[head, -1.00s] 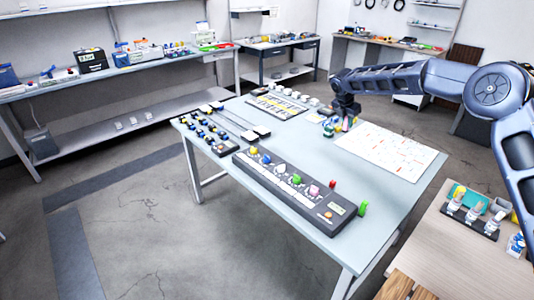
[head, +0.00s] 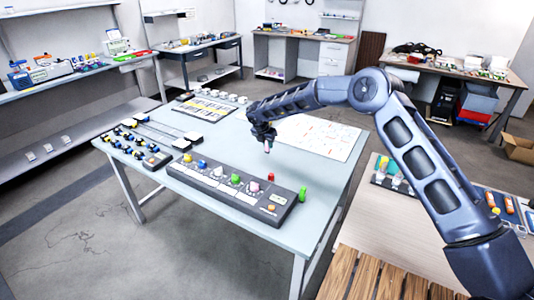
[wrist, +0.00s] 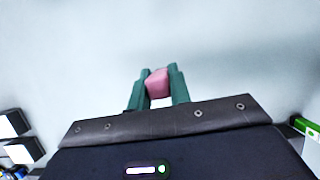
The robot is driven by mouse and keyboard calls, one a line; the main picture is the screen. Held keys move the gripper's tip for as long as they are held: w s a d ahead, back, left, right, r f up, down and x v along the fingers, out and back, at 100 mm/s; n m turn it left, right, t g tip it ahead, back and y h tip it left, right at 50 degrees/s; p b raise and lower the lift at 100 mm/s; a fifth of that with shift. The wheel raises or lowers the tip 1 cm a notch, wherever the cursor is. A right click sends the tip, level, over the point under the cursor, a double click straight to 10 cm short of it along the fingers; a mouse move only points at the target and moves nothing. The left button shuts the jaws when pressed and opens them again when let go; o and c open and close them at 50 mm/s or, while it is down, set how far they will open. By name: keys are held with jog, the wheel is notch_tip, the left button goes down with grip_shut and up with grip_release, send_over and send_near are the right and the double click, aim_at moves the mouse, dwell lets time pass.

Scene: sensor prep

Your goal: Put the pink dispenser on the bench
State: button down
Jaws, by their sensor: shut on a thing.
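My gripper (head: 265,141) is over the pale blue bench (head: 270,240), in front of the white sheet with red marks. It is shut on a small pink thing (head: 267,149), which I take for the pink dispenser. In the wrist view the pink dispenser (wrist: 158,84) sits between the two green fingers of my gripper (wrist: 159,88), with pale bench top behind it. It seems to be held above the bench; the exact gap cannot be told. Its lower shape is too small to make out.
A long grey rack (head: 205,189) with coloured pieces, one of them pink, lies near the bench's front edge. A green piece (head: 302,194) stands at its right end. White blocks (head: 193,136) are at the left. The white sheet (head: 330,134) lies flat behind my gripper.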

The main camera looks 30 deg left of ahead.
aim_at(266, 149)
jog(key=shift+f, duration=2.6)
jog(key=shift+f, duration=0.1)
jog(key=c, duration=1.3)
grip_release()
jog(key=v, duration=1.2)
